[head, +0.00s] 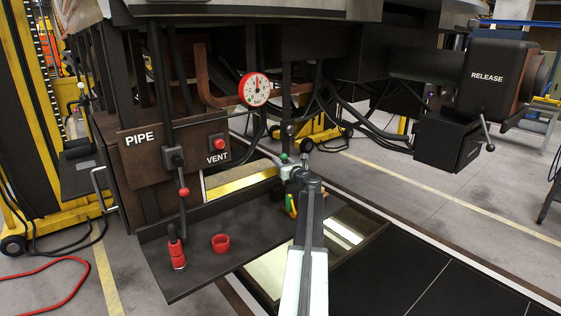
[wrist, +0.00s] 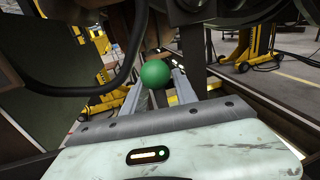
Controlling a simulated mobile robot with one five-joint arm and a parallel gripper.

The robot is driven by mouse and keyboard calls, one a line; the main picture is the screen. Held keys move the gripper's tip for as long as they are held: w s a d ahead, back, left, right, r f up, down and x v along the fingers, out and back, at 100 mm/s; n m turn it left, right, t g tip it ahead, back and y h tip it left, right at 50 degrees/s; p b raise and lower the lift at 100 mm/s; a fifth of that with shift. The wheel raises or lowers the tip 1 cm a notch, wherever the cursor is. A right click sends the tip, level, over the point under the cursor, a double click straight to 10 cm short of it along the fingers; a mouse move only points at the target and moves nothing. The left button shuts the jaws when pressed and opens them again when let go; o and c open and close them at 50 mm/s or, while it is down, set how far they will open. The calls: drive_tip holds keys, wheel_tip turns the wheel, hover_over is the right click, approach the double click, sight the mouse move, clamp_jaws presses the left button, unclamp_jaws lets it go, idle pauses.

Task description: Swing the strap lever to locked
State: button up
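No lever is labelled as the strap lever, so I cannot tell for certain which it is. A green ball knob (wrist: 155,73) shows in the wrist view between and just above my gripper's two fingers; its shaft is hidden. In the head view the green knob (head: 284,157) is small and sits at the tip of my gripper (head: 287,166). My gripper (wrist: 160,96) looks open, with a gap between the fingers; contact with the knob cannot be made out. Another lever with a red knob (head: 183,191) hangs below the PIPE panel (head: 150,160).
A dark shelf (head: 205,270) holds a red fitting (head: 176,253) and a red cap (head: 220,242). A pressure gauge (head: 255,89) and a red VENT button (head: 219,143) are behind it. A RELEASE box (head: 495,85) with a lever hangs at the right. Black hoses run under the railcar.

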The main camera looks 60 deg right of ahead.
drive_tip(key=shift+w+d, duration=0.3)
drive_tip(key=shift+w, duration=0.25)
drive_tip(key=c, duration=0.6)
clamp_jaws()
drive_tip(key=shift+d, duration=0.15)
